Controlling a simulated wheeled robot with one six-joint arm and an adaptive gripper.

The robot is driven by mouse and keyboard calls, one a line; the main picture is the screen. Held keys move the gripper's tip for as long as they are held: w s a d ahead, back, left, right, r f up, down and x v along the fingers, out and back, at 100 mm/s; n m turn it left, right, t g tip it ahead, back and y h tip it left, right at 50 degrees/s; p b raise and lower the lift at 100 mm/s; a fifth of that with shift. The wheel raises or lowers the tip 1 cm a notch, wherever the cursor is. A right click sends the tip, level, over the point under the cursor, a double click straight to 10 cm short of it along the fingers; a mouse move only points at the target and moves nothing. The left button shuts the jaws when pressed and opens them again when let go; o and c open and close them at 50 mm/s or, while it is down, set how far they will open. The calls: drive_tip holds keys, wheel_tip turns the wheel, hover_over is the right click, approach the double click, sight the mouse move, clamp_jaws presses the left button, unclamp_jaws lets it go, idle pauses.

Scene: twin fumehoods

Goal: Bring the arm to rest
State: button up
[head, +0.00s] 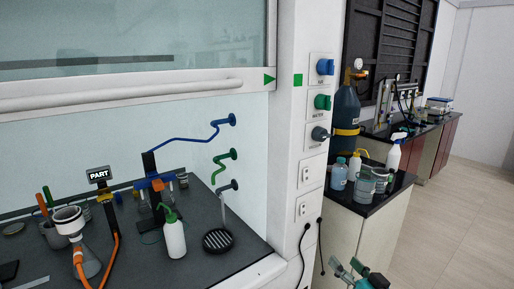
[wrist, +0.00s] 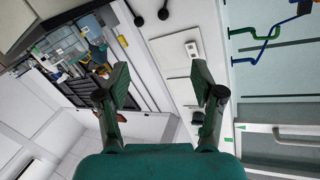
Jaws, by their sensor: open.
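My gripper (wrist: 163,92) shows large in the wrist view, with its two green and black fingers apart and nothing between them. Beyond the fingers is the white post with its outlets, which appears turned in this view. In the head view, part of my green arm (head: 362,274) shows at the bottom edge, right of the fumehood. My arm appears in front of the side cabinet and clear of the fumehood's work surface.
The fumehood worktop (head: 215,268) holds a white wash bottle (head: 174,238), a flask (head: 88,262) and stands. Its raised sash (head: 130,97) is above. A post (head: 305,150) carries valve knobs. Floor (head: 465,220) is free at right.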

drive_tip(key=s+a+f+m+g+h, duration=0.1)
drive_tip(key=s+f+h, duration=0.1)
drive_tip(key=s+f, duration=0.85)
drive_tip(key=s+a+f+m+h, duration=0.1)
drive_tip(key=s+a+f+h, duration=0.15)
drive_tip(key=s+f, duration=0.75)
drive_tip(key=s+r+n, duration=0.1)
drive_tip(key=s+r, duration=0.3)
drive_tip(key=s, duration=1.1)
drive_tip(key=s+a+r+n, duration=0.1)
drive_tip(key=s+r, duration=0.3)
drive_tip(key=s, duration=1)
drive_tip(key=shift+s+a+r+n+g, duration=0.15)
drive_tip(key=shift+s+r+n+g, duration=0.05)
drive_tip(key=shift+s+n+g, duration=0.2)
